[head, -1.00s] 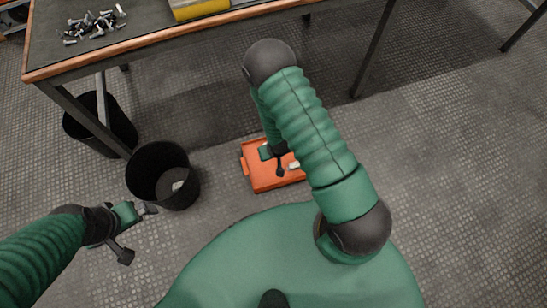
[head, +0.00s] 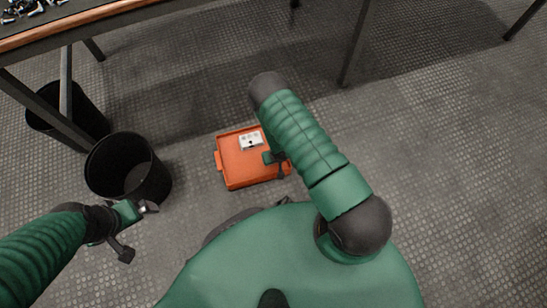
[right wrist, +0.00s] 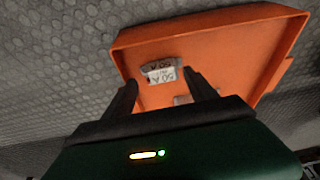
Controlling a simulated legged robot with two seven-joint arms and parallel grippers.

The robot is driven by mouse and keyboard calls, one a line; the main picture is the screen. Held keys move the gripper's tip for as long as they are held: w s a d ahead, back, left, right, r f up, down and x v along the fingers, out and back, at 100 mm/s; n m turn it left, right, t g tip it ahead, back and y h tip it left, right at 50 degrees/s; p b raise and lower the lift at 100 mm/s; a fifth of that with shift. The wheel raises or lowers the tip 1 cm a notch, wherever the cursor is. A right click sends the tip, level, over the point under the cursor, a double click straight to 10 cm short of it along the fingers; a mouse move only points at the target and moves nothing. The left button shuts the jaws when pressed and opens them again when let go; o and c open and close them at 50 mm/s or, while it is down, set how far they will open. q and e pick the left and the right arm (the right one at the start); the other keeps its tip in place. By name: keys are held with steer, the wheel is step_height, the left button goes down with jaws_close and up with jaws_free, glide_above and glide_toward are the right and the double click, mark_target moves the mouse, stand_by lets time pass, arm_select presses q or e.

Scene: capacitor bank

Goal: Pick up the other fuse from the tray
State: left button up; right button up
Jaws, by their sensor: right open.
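The orange tray (head: 235,172) lies on the floor in the middle of the head view. A white block with dark spots (head: 250,141) lies in it near its far edge. My right gripper (head: 276,160) is over the tray's right side. In the right wrist view, the tray (right wrist: 225,50) shows a pale fuse marked "50 A" (right wrist: 162,74), seen between the open, empty fingers of my right gripper (right wrist: 160,80). A second pale object (right wrist: 182,99) is partly hidden beside the right finger. My left gripper (head: 148,207) is off to the left; its jaw gap is unclear.
A black bin (head: 128,168) stands left of the tray, close to my left gripper. A second black bin (head: 70,110) is behind it, by a table leg. A workbench (head: 110,20) runs across the top. Floor to the right is clear.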

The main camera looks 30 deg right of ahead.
steer(key=shift+b+x, duration=0.4)
steer(key=shift+x, duration=0.85)
steer(key=shift+w+a+f, duration=0.1)
steer(key=shift+a, duration=0.15)
steer(key=c, duration=0.7)
jaws_close()
arm_select(q)
steer(key=shift+a+f, duration=0.2)
steer(key=shift+f, duration=0.4)
steer(key=shift+a+f, duration=0.15)
steer(key=shift+f, duration=0.4)
